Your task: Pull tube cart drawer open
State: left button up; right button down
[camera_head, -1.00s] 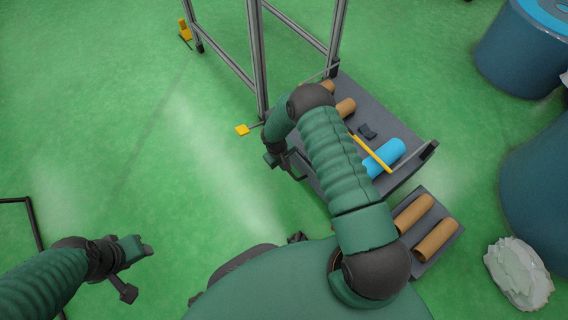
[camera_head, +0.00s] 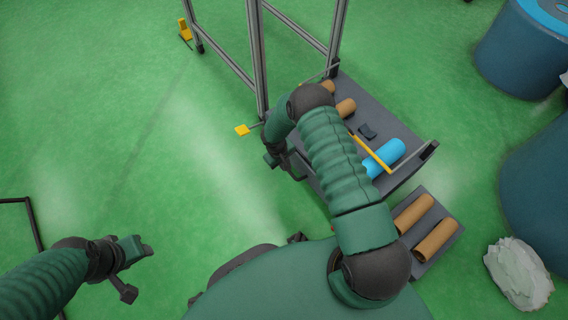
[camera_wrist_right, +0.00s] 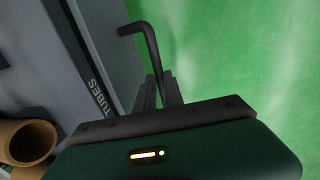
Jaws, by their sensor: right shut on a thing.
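The tube cart (camera_head: 402,178) is a grey deck under the right arm in the head view. A low grey drawer (camera_head: 447,218) holding brown tubes sticks out at its near right. In the right wrist view a grey panel (camera_wrist_right: 82,60) bears the word TUBES, beside a black bent bar handle (camera_wrist_right: 150,45). My right gripper (camera_wrist_right: 160,92) is shut on this handle; in the head view it is at the cart's left side, largely hidden by my arm. My left gripper (camera_head: 138,270) is open and empty over the floor, well left of the cart.
On the deck lie brown tubes (camera_head: 346,107), a blue roll (camera_head: 386,156) and a yellow bar (camera_head: 371,153). Large blue drums (camera_head: 520,52) and a crumpled white bundle (camera_head: 518,275) stand at right. A metal frame (camera_head: 258,55) rises behind.

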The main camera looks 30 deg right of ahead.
dwell(0.5)
jog(key=s+a, duration=0.2)
jog(key=a, duration=2.3)
jog(key=shift+a+p, duration=0.35)
jog(key=shift+p, duration=0.1)
jog(key=c, duration=1.5)
grip_release()
jog(key=shift+o, duration=0.2)
jog(key=shift+r, duration=0.1)
